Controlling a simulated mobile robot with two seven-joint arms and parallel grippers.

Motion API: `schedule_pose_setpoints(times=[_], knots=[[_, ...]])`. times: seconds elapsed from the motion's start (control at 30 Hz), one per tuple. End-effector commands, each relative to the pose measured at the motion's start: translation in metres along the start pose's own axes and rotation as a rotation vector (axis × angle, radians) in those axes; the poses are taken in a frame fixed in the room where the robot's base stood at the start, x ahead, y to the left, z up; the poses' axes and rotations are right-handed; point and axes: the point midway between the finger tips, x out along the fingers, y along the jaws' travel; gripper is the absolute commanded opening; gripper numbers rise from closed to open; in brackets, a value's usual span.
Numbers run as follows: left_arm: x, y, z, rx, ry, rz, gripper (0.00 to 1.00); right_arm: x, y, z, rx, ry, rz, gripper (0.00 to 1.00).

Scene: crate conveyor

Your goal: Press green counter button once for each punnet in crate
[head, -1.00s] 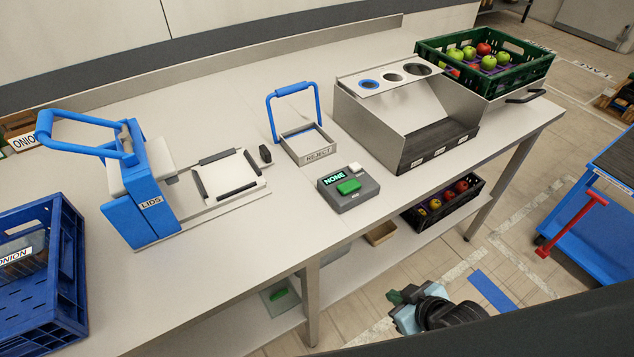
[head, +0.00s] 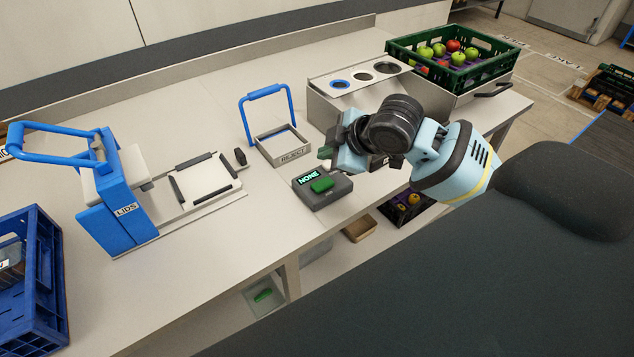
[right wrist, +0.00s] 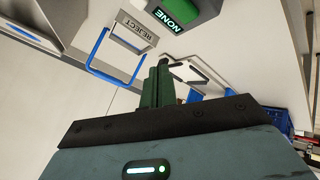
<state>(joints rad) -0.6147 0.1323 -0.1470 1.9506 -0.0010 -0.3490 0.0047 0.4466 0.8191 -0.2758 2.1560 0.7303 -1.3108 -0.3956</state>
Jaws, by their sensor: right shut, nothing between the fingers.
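The counter is a dark grey box (head: 322,199) on the bench with a green button (head: 321,184) on top and a display reading NONE. In the right wrist view the green button (right wrist: 181,13) shows at the top. My right gripper (head: 325,153) is shut and empty, in the air just above and behind the counter, apart from the button. Its green fingers (right wrist: 160,72) are together in the right wrist view. A blue crate (head: 45,297) stands at the left edge, cut off by the frame; its contents are mostly hidden. My left gripper is not in view.
A blue-handled REJECT frame (head: 283,148) stands behind the counter. A blue LIDS press (head: 125,209) is at the left. A metal chute bin (head: 318,108) and a green crate (head: 460,78) of apples are at the back right.

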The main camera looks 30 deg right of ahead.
Motion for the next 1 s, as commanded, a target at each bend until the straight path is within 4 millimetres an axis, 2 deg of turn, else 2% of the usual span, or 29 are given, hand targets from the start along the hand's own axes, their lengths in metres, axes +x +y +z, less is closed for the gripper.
schedule_pose_setpoints(times=[0.13, 0.57, 0.77, 1.0], knots=[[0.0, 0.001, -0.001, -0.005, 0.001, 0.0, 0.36, -0.008, 0.016, -0.004, -0.024, 0.004, 0.016, 0.0], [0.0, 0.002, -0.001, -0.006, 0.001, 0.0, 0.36, -0.008, 0.017, -0.004, -0.027, 0.006, 0.016, 0.0], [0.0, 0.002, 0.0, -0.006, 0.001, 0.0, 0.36, 0.002, 0.01, 0.002, -0.025, 0.006, 0.013, 0.0], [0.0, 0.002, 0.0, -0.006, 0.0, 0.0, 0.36, 0.023, -0.005, 0.018, -0.025, 0.004, 0.013, 0.0]])
